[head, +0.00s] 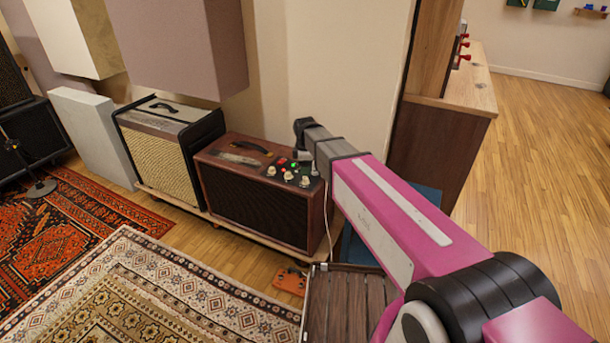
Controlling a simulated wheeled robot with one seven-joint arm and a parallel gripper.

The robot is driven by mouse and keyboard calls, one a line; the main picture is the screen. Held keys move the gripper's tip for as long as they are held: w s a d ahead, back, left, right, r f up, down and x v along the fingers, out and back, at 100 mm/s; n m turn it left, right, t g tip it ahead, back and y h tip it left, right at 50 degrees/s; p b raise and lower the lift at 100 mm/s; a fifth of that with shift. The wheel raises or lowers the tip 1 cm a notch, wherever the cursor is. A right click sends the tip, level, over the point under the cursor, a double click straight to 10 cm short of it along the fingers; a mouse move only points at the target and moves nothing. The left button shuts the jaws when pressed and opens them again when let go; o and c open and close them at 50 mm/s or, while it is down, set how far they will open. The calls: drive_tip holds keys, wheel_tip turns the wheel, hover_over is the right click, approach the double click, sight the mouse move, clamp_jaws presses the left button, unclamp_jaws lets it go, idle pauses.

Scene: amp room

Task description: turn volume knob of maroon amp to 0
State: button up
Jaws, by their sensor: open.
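The maroon amp (258,207) stands on a low wooden platform in the middle of the head view, with a black grille front and a dark handle on top. Its black control panel is at the right of its top, with several pale knobs (288,176) along the front and small red and green lights behind them. I cannot read the knob labels or settings. My gripper (302,148) is above the back right of the panel, apart from the front knobs. It is open and looks empty; its fingers are small and partly hidden by my wrist.
A cream-grille amp (158,152) stands left of the maroon amp. A wall is close behind both. A wooden cabinet (440,150) stands to the right, behind my arm. Rugs cover the floor at left.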

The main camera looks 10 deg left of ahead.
sight(305, 179)
wheel_tip(305, 179, up, 6)
drive_tip(key=shift+f, duration=0.15)
drive_tip(key=shift+s+d, duration=0.1)
drive_tip(key=s+d+f+m, duration=0.3)
drive_tip(key=s+d+m, duration=0.2)
drive_tip(key=d, duration=0.5)
drive_tip(key=s+d+f+m, duration=0.4)
drive_tip(key=d+m, duration=0.4)
drive_tip(key=d, duration=0.2)
drive_tip(key=s+d+f+m, duration=0.3)
drive_tip(key=s+d+m, duration=0.3)
drive_tip(key=d, duration=0.5)
drive_tip(key=shift+s+f+m, duration=0.2)
drive_tip(key=shift+s+m, duration=0.2)
drive_tip(key=shift+a, duration=0.1)
